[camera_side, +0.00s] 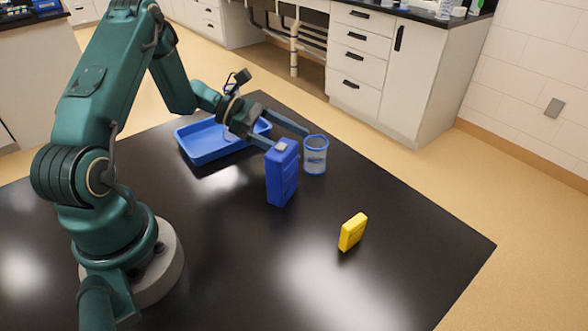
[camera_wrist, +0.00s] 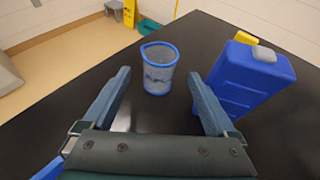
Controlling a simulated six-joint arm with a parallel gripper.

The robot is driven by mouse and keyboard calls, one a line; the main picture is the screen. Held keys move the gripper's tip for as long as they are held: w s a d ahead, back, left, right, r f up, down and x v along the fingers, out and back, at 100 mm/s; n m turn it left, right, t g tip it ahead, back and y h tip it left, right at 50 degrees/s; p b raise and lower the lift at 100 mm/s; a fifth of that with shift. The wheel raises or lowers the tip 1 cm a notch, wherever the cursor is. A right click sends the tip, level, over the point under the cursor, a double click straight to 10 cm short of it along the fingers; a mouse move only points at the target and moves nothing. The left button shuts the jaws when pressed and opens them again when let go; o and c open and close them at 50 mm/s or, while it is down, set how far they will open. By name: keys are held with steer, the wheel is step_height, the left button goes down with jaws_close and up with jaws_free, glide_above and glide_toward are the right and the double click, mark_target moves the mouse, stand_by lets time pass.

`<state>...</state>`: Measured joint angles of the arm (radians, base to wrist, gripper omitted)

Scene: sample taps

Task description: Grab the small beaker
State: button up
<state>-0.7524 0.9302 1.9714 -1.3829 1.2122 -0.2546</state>
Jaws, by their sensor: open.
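The small beaker (camera_side: 315,155) is clear with a blue rim and base, and stands upright on the black table. In the wrist view the beaker (camera_wrist: 157,72) is just beyond the fingertips, roughly centred between them. My gripper (camera_side: 288,138) is open and empty, its fingers pointing at the beaker. In the wrist view the two fingers of my gripper (camera_wrist: 160,90) are spread on either side of the gap. I cannot tell whether either finger touches the beaker.
A blue bottle (camera_side: 282,174) with a grey cap stands close beside the right finger in the wrist view (camera_wrist: 245,82). A yellow box (camera_side: 352,232) stands nearer the table's right edge. A blue tray (camera_side: 210,150) lies behind my gripper. The front of the black table (camera_side: 400,270) is clear.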

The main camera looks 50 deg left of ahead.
mark_target(317, 150)
steer(key=x, duration=0.6)
steer(key=shift+w+r, duration=0.1)
steer(key=shift+c, duration=0.4)
steer(key=c, duration=1.3)
steer(key=shift+c, duration=0.2)
steer(key=shift+r, duration=0.2)
